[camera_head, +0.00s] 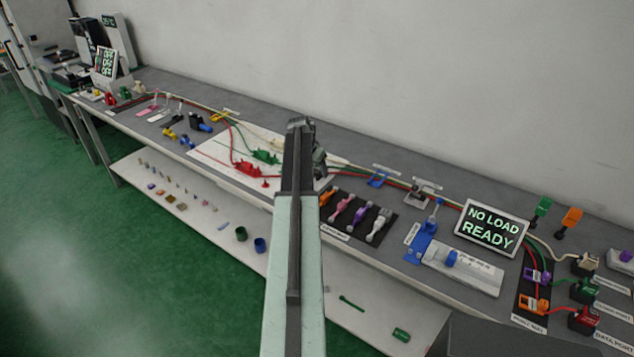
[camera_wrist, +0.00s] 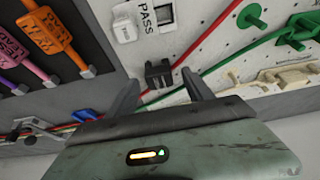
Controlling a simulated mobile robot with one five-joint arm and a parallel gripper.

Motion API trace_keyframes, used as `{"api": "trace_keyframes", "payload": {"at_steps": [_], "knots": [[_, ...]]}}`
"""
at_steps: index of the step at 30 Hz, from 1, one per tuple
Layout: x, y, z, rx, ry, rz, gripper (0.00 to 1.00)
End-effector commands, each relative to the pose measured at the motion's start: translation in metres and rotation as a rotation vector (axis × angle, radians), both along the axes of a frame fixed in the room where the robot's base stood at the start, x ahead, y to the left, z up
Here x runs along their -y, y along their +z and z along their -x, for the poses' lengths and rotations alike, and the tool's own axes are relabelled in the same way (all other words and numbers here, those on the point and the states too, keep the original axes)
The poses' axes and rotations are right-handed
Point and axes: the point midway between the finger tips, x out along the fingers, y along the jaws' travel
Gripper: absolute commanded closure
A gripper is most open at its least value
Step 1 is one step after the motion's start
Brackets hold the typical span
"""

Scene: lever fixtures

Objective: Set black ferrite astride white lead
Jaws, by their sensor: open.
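The black ferrite (camera_wrist: 158,73) is a small dark block with a notched top in the wrist view. It is at the edge of the white board, between and slightly beyond my fingertips. My gripper (camera_wrist: 160,82) is open, with one finger on each side of the block and a gap showing. Whether either finger touches it is unclear. A cream-white fixture (camera_wrist: 282,80) lies to the right on the board, and a pale lead appears to run by it, partly hidden by my finger. In the head view my gripper (camera_head: 319,160) is over the bench, and my arm hides part of the board.
Red (camera_wrist: 215,48) and green (camera_wrist: 235,55) leads cross the white board, close to my right finger. A green clamp (camera_wrist: 298,30) sits at right. A "NO LOAD READY" display (camera_head: 491,227) stands on the bench.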

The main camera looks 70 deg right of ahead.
Motion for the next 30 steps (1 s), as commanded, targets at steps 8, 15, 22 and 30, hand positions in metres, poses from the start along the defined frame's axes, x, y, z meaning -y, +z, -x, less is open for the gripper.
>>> {"api": "trace_keyframes", "payload": {"at_steps": [8, 15, 22, 30], "knots": [[0.001, -0.001, 0.001, 0.0, 0.0, 0.0, 0.57], [0.001, -0.001, 0.001, 0.0, 0.0, 0.0, 1.0], [0.001, 0.003, 0.001, 0.0, 0.0, 0.0, 1.0], [0.001, 0.043, 0.001, -0.001, -0.001, 0.0, 1.0]]}}
